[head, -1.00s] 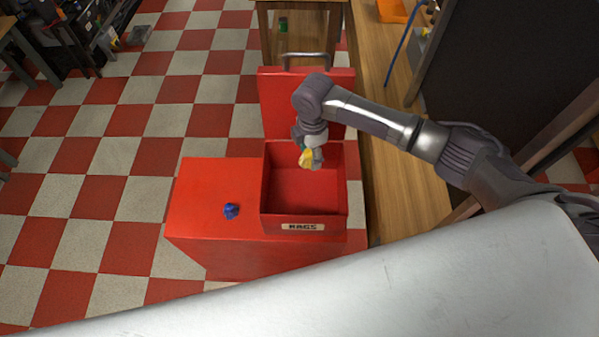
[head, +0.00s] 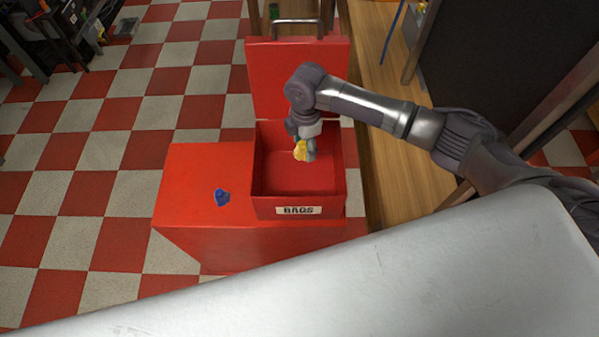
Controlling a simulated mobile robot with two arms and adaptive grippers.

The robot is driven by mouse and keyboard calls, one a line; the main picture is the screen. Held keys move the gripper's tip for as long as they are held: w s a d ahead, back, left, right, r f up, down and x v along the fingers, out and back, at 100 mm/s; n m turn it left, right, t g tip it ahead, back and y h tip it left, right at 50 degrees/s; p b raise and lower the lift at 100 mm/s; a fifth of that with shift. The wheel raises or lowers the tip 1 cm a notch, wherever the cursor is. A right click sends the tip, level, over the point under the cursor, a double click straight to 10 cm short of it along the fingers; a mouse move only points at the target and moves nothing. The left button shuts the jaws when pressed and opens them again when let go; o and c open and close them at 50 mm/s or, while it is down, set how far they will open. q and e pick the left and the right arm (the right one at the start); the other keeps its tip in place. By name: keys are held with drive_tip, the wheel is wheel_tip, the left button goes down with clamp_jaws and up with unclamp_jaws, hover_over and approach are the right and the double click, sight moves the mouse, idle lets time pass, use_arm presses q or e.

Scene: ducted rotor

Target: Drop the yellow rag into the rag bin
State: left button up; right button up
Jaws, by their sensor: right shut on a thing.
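The yellow rag (head: 301,151) is a small crumpled bundle held in my right gripper (head: 304,154). The gripper is shut on it and points down over the opening of the rag bin. The rag bin (head: 262,206) is an open red box with a "RAGS" label on its front and its lid (head: 297,75) raised at the back. The bin's visible floor looks bare. The gripper hides part of the rag and of the bin's back wall. How far the rag is above the floor is hard to tell. My left gripper is not in view.
A blue crumpled rag (head: 222,198) lies on the red stand (head: 190,170), left of the bin. A wooden bench (head: 400,185) runs along the right side, close to the bin.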

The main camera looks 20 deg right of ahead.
drive_tip(key=o, duration=1.1)
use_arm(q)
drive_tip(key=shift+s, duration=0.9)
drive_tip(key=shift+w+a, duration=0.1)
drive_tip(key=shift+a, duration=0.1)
use_arm(e)
drive_tip(key=shift+r, duration=0.1)
drive_tip(key=shift+r, duration=0.35)
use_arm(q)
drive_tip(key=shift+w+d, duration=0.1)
use_arm(e)
wheel_tip(320, 180, up, 11)
